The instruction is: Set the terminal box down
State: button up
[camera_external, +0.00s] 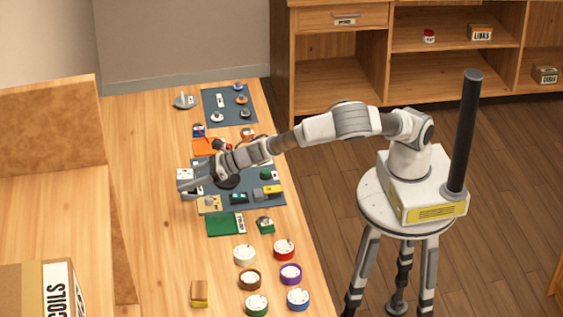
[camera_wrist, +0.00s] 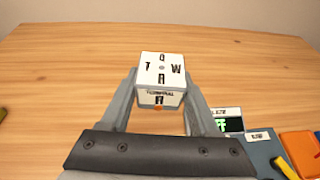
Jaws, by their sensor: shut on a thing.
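The terminal box (camera_wrist: 162,75) is a small white cube with dark letters on its top and the word TERMINAL on its front face. In the wrist view it sits between the two fingers of my gripper (camera_wrist: 160,100), which are shut on it. In the external view the box (camera_external: 184,174) shows at the tips of my gripper (camera_external: 186,184), over the left part of the workbench (camera_external: 150,220). I cannot tell whether its underside touches the wood.
A dark blue mat (camera_external: 262,202) with several small parts lies under and beside my arm. A green mat (camera_external: 221,224), coloured round spools (camera_external: 284,249) and a yellow-brown block (camera_external: 200,293) lie nearer the front. Bare wood lies beyond the box in the wrist view.

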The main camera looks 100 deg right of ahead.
jog(key=a+f+n+y+b, duration=0.3)
jog(key=a+n+y, duration=0.2)
jog(key=n+g+y+b, duration=0.4)
jog(key=n+y, duration=0.1)
jog(key=y, duration=0.1)
send_over(197, 267)
notch_tip(197, 267, down, 3)
jog(key=shift+d+f, duration=0.1)
jog(key=shift+f, duration=2.05)
jog(key=shift+f+b, duration=0.25)
jog(key=shift+b, duration=0.25)
jog(key=o, duration=1.4)
jog(key=shift+r, duration=0.1)
